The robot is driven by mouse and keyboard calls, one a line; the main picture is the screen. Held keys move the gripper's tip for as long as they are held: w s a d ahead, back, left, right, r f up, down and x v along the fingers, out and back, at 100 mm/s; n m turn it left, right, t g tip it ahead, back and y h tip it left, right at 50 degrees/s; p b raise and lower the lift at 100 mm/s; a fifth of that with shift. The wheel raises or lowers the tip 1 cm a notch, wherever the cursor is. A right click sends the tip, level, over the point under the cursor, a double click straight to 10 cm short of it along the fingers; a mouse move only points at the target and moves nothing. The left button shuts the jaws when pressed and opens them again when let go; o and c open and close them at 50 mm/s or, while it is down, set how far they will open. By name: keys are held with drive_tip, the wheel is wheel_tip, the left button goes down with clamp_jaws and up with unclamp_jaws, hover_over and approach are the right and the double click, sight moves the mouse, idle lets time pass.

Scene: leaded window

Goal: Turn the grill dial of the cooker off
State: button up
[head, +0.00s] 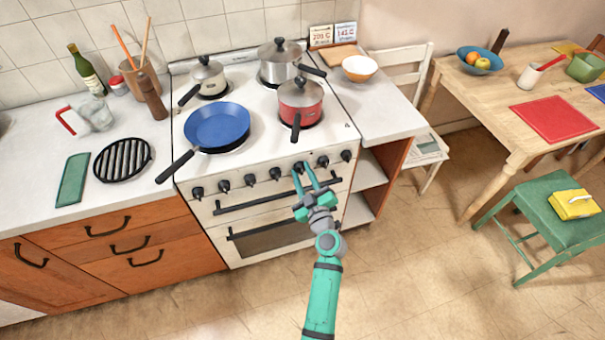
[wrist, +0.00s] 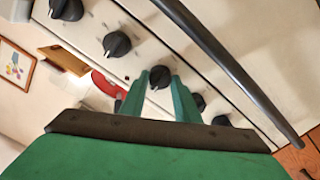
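The white cooker (head: 270,122) has a row of several black dials along its front panel. My gripper (head: 303,166) is at the front panel, at the dial (head: 298,168) right of the row's middle. In the wrist view, that dial (wrist: 160,77) shows between my two green fingertips (wrist: 160,84), one on each side. The fingers are apart; I see no clear contact with the dial. No label marking the grill dial is readable, and the dial's pointer direction is too small to tell.
Neighbouring dials (head: 275,174) (head: 322,161) sit close on both sides. A dark bar handle (head: 270,201) runs below the dials. The blue pan (head: 217,125) and red pot (head: 301,100) stand on the hob, their handles reaching towards the front. Floor in front is clear.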

drive_tip(key=o, duration=0.4)
drive_tip(key=shift+f, duration=0.1)
drive_tip(key=v, duration=1.1)
drive_tip(key=shift+w+a, duration=0.1)
drive_tip(key=s+f+m+g+h, duration=0.1)
drive_tip(key=s+f+m+h, duration=0.25)
drive_tip(key=s, duration=0.65)
drive_tip(key=s+f+m+g+h, duration=0.25)
drive_tip(key=s+f, duration=0.25)
drive_tip(key=s, duration=0.6)
drive_tip(key=s+a+r+m+t, duration=0.1)
drive_tip(key=s+r+m, duration=0.1)
drive_tip(key=s+r, duration=0.3)
drive_tip(key=s+a+r+m, duration=0.1)
drive_tip(key=s+a+r, duration=0.1)
drive_tip(key=s+r, duration=0.4)
drive_tip(key=s, duration=0.5)
drive_tip(key=shift+s+m+t, duration=0.35)
drive_tip(key=shift+m, duration=0.05)
